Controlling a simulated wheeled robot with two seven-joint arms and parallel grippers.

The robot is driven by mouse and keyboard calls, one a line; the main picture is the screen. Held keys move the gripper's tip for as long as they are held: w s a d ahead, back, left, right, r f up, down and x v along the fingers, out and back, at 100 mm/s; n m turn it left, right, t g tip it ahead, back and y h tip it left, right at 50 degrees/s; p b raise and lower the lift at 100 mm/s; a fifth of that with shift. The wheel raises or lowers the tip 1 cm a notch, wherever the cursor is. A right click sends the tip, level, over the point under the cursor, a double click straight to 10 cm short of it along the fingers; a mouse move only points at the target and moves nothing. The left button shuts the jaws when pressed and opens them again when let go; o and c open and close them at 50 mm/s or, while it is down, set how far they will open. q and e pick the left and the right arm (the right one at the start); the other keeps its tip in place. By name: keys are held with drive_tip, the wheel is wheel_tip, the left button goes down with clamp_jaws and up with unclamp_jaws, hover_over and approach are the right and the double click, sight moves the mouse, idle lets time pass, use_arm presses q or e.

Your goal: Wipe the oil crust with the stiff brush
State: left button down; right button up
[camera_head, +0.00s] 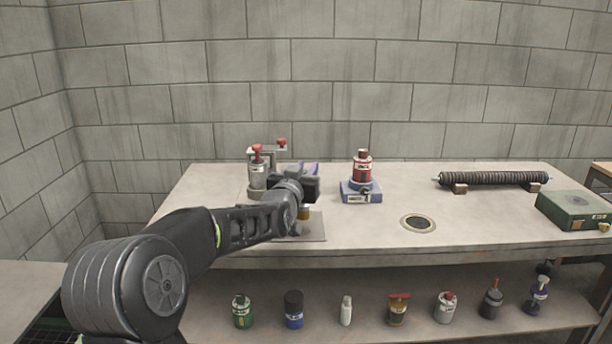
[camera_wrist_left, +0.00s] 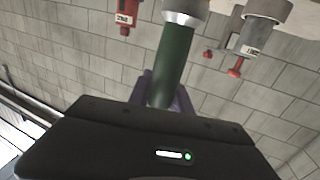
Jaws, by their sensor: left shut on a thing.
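My left gripper (camera_head: 308,171) is over the left part of the bench, its purple fingers shut on a green handle with a silver collar. In the left wrist view the green handle of the brush (camera_wrist_left: 173,62) stands between the fingers (camera_wrist_left: 168,98). In the head view a small yellowish part (camera_head: 305,213) shows below the gripper, close above a flat grey plate (camera_head: 312,232); I cannot tell if it touches. I cannot make out the oil crust; my left arm covers part of the plate. The right gripper is not in view.
A grey canister with a red top (camera_head: 258,172) stands just left of the gripper. A red bottle (camera_head: 362,166) stands on a blue base (camera_head: 361,192) to the right. Farther right are a round hole (camera_head: 418,223), a dark ribbed roll (camera_head: 492,179) and a green case (camera_head: 573,210).

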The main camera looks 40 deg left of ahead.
use_arm(q)
wheel_tip(320, 180, up, 2)
drive_tip(key=shift+p, duration=0.3)
idle(0.4)
